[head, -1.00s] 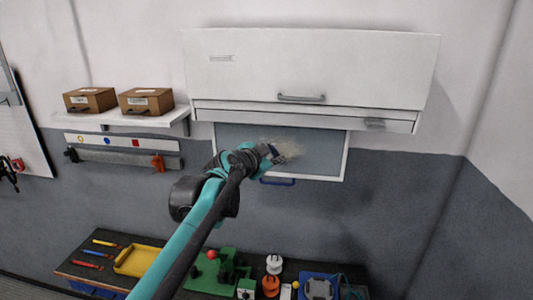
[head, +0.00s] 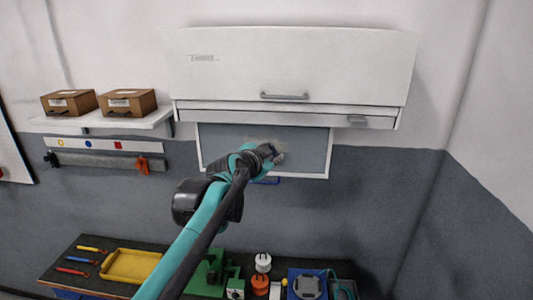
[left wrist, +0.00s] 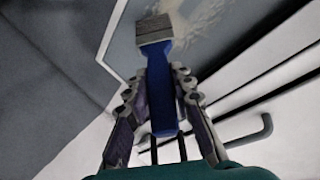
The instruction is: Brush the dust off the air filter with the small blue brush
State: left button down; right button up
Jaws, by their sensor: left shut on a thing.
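The air filter (head: 308,150) is a grey-blue panel in a white frame, upright on the wall under a white cabinet. A pale dust patch (left wrist: 205,22) shows on it in the left wrist view; in the head view it is faint and partly hidden behind my gripper. My left gripper (head: 268,153) is in front of the filter's middle. It is shut on the blue handle of the small brush (left wrist: 158,85). The brush's grey bristles (left wrist: 154,29) point at the filter, at or near its surface; I cannot tell if they touch. My right gripper is not in view.
The white cabinet (head: 290,65) with a bar handle overhangs the filter. A shelf (head: 100,122) with two cardboard boxes is at left. Below, a dark workbench (head: 70,262) holds a yellow tray (head: 130,266), tools and coloured parts. The wall right of the filter is clear.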

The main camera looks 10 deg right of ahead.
pick_arm(q)
jog(key=shift+s+d, duration=0.2)
jog(key=shift+d, duration=0.55)
jog(key=shift+s+d, duration=0.2)
jog(key=shift+d, duration=0.55)
jog(key=d, duration=0.3)
jog(key=shift+s+r+p, duration=0.15)
jog(key=shift+s+p, duration=0.15)
jog(key=shift+s, duration=0.1)
jog(key=shift+f+b, duration=0.6)
jog(key=shift+f, duration=0.3)
